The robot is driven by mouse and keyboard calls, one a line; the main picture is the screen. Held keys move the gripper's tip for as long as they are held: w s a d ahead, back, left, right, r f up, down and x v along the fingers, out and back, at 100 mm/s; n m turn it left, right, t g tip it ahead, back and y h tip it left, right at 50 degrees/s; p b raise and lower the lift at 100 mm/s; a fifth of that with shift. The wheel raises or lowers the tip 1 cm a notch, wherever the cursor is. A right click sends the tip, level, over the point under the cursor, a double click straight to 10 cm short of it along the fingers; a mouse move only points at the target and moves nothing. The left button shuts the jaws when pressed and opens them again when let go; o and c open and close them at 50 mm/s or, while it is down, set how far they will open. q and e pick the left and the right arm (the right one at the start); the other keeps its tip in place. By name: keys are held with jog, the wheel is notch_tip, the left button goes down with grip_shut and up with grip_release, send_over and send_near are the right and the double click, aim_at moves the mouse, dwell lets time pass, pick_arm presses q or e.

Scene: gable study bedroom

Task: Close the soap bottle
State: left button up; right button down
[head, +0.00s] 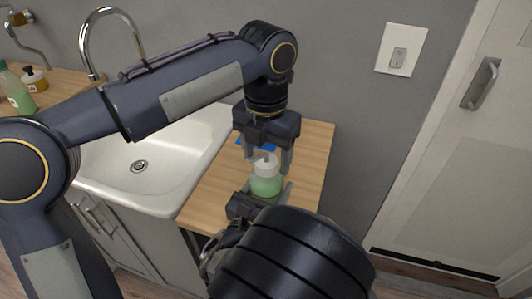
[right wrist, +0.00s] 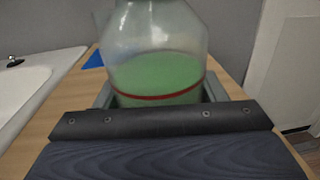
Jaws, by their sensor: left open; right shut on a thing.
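The soap bottle (head: 266,184) is clear with green soap in it and stands upright above the wooden counter; its pale top is partly hidden by my left gripper. In the right wrist view the bottle (right wrist: 155,65) fills the upper middle, with a thin red line around it and its top out of frame. My right gripper (head: 264,194) is shut on its lower body, fingers on both sides. My left gripper (head: 267,157) points down from above, open, its fingers on either side of the bottle's pale top. Whether they touch it, I cannot tell.
A white sink (head: 140,150) with a chrome tap (head: 112,14) lies left of the wooden counter (head: 312,150). A blue item (head: 241,142) lies on the counter behind the bottle. Another green bottle (head: 17,92) stands far left. A white door (head: 455,165) is at the right.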

pick_arm(q)
jog(key=shift+r, duration=2.25)
jog(key=shift+c, duration=0.4)
